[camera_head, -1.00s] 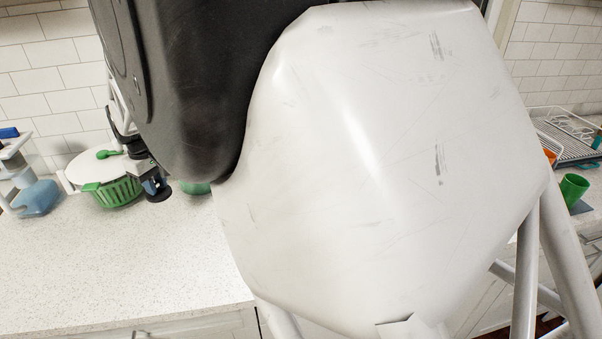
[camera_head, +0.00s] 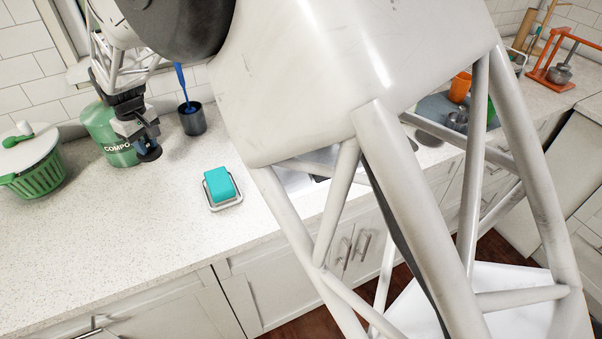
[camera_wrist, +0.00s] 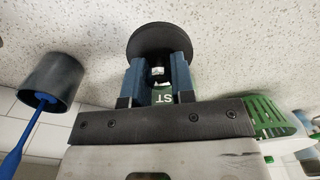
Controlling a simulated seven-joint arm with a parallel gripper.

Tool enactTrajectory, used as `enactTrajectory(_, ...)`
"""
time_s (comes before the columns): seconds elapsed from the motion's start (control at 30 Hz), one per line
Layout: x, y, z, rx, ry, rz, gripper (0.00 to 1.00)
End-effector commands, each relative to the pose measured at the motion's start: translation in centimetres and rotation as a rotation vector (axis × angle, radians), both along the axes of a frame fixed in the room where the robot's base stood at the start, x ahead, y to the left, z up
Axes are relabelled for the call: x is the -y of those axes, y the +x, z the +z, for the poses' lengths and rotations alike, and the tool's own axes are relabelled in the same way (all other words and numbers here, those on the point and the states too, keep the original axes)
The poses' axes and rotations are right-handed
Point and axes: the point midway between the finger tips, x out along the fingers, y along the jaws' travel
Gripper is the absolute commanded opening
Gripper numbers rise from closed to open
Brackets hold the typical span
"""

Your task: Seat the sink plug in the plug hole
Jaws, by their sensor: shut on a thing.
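The sink plug (camera_head: 149,151) is a dark round disc held below my gripper (camera_head: 143,135), above the counter at the left. In the wrist view the plug (camera_wrist: 158,40) sits between the blue fingertips of my gripper (camera_wrist: 158,72), which is shut on it. A strip of the sink (camera_head: 297,182) shows behind my arm, right of the soap dish. The plug hole is hidden from both views.
A green compost bin (camera_head: 108,135) stands just behind my gripper. A dark cup with a blue brush (camera_head: 193,120) is to its right, and a turquoise sponge on a dish (camera_head: 222,190) is in front. A green colander (camera_head: 35,175) is at left. Counter (camera_head: 130,240) at front left is clear.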

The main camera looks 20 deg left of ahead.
Motion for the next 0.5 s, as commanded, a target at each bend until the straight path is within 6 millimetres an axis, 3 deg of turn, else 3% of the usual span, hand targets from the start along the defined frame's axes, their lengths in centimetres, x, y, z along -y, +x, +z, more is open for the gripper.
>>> enactTrajectory(0.5,10.0,11.1,-2.9,0.0,-0.001,-0.253,0.0)
